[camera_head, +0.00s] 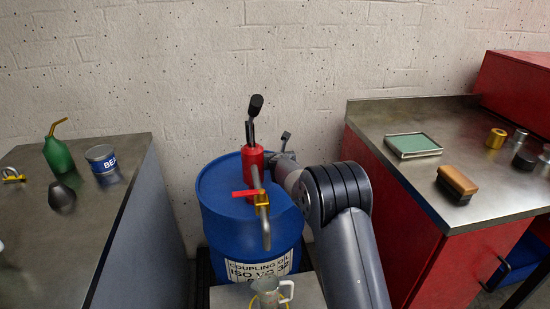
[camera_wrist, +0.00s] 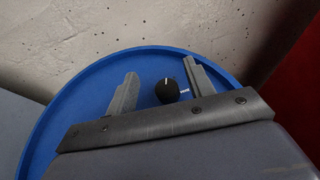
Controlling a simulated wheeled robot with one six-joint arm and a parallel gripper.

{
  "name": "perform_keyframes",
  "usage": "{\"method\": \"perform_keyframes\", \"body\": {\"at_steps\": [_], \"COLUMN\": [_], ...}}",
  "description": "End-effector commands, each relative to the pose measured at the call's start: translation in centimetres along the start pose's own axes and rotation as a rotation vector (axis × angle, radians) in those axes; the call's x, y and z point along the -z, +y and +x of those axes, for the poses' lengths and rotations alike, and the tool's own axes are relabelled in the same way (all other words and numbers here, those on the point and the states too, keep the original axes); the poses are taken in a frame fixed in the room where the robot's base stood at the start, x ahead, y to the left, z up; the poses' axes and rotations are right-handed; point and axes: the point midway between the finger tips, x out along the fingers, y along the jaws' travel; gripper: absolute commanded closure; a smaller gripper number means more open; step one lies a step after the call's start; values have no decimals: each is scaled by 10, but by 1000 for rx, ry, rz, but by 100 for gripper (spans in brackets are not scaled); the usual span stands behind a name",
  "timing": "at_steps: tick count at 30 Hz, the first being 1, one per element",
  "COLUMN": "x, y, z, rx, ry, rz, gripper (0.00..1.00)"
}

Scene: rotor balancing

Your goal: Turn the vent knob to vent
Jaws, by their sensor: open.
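The vent knob (camera_wrist: 167,91) is a small black round knob on top of the blue drum (camera_wrist: 70,118). It has a white pointer mark near its upper edge in the wrist view. White lettering sits just right of it, partly hidden by a finger and too small to read surely. My gripper (camera_wrist: 160,68) is open, with one finger on each side of the knob and gaps between. In the head view my gripper (camera_head: 284,142) is over the drum's right rear, behind the red pump, and the knob cannot be made out there.
A red hand pump (camera_head: 252,160) with a black-tipped lever and brass spout stands on the drum (camera_head: 222,205). A clear jug (camera_head: 268,292) is below the spout. A left bench (camera_head: 95,225) and a right red cabinet (camera_head: 400,235) flank the drum; a wall (camera_head: 330,60) is behind.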

Motion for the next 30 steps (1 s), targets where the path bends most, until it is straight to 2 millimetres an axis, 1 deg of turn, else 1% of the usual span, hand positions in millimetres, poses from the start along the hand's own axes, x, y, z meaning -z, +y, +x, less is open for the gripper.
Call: {"method": "perform_keyframes", "body": {"at_steps": [1, 6, 12, 18, 30], "x": [-13, -34, -53, -62, -62], "y": [0, 0, 0, 0, 0], "z": [-6, -14, -22, -25, -26], "rx": [0, 0, 0, 0, 0], "ry": [-1, 0, 0, 0, 0], "rz": [1, 1, 0, 1, 0], "gripper": [50, 50, 50, 50, 50]}}
